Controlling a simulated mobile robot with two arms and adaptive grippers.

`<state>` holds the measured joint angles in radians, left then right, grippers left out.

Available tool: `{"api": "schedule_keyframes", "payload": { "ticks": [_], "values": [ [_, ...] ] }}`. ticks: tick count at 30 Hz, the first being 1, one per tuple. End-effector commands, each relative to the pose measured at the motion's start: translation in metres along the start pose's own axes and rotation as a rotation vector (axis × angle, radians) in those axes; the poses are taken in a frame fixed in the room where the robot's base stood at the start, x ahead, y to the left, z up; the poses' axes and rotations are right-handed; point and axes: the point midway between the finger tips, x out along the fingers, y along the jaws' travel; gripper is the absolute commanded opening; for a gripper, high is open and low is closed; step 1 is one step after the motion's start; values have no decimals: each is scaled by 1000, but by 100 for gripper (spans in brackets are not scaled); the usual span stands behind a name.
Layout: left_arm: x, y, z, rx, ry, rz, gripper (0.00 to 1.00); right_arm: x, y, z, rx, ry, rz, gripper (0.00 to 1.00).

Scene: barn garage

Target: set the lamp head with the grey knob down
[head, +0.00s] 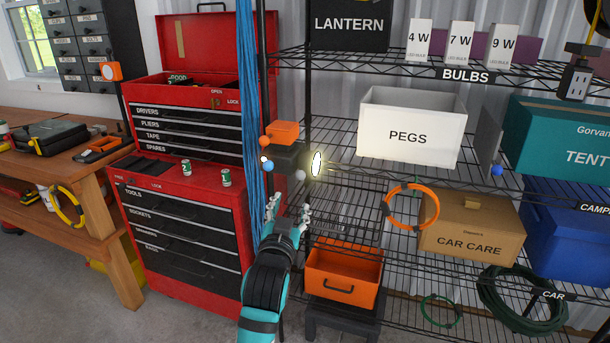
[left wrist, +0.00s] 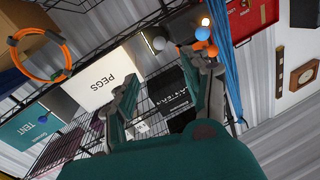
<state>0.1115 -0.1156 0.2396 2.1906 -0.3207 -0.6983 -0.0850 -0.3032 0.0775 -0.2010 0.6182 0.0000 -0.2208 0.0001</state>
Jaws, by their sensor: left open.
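A small lamp unit shows at shelf height in the head view, with an orange housing (head: 282,132) above a dark housing (head: 285,157). A grey knob (head: 300,175) is at its lower right, beside a glowing white lens (head: 316,163). Blue (head: 267,167) and orange (head: 265,141) knobs are on its left. The grey knob also shows in the left wrist view (left wrist: 159,43), apart from the blue knob (left wrist: 202,33). My left gripper (head: 288,209) is open and appears just below the unit, with nothing seen between its fingers. What supports the unit is unclear. My right gripper is out of view.
The wire shelf holds a white PEGS box (head: 410,128), a CAR CARE box (head: 470,228) and a hanging orange ring (head: 411,207). Blue cords (head: 249,95) hang beside the red tool chest (head: 190,200). An orange bin (head: 343,275) is low down. Bare wire shelf shows left of the PEGS box.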

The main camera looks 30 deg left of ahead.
Motion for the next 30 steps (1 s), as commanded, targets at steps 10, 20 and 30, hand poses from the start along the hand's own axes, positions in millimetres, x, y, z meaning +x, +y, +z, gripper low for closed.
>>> {"api": "schedule_keyframes", "payload": {
  "ticks": [10, 20, 30],
  "values": [
    [74, -1, -3, 0, 1, 0, 49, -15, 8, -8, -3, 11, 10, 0],
    [138, 0, -1, 0, -1, 1, 49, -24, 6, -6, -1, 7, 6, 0],
    [159, 0, 0, 0, 1, 1, 49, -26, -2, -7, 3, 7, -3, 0]
  ]
}}
